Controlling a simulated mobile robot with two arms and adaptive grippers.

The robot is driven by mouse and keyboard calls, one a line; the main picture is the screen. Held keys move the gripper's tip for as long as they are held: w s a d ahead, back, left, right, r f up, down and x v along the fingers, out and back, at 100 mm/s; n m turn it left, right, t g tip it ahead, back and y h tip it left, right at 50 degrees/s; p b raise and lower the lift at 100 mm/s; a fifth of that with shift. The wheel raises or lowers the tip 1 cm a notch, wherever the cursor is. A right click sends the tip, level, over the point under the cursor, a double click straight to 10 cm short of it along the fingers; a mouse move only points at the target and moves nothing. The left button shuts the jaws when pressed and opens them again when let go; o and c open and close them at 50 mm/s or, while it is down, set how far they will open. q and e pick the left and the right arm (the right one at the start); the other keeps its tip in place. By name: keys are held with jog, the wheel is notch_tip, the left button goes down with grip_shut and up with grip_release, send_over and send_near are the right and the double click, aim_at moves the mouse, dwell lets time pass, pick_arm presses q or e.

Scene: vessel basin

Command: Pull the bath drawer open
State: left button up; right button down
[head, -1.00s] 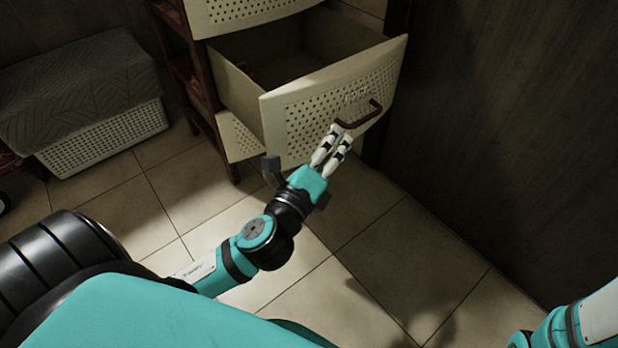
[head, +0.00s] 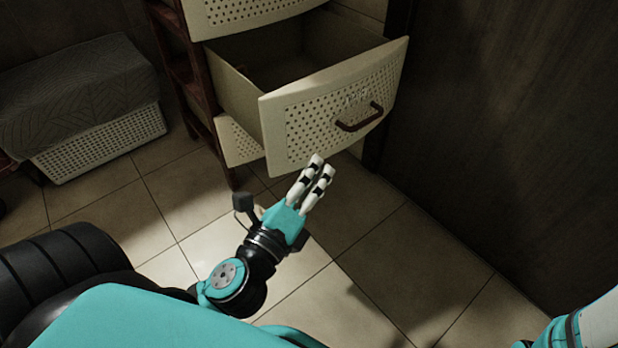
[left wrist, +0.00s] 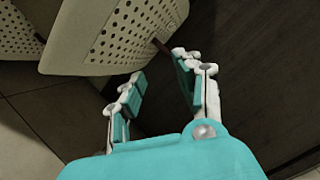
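The bath drawer (head: 300,135) is pulled well out of its cabinet, and its empty-looking inside shows from above. Its front is cream and perforated, with a dark brown bar handle (head: 360,118). My left gripper (head: 321,165) is below and left of the handle, in front of the drawer's lower edge, clear of the handle. In the left wrist view the gripper's fingers (left wrist: 158,78) are apart with nothing between them. The drawer front (left wrist: 115,35) shows beyond them, with a dark bit of the handle near the right finger. My right gripper is out of view.
A dark wall (head: 500,130) stands close on the right of the drawer. Another drawer (head: 245,12) sits above it, closed as far as I see. A white basket (head: 100,140) under a grey cover (head: 75,90) stands at left. The tiled floor (head: 370,240) in front is clear.

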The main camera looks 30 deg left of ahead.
pick_arm(q)
jog(key=shift+s, duration=0.35)
jog(key=shift+f, duration=0.1)
dwell(0.5)
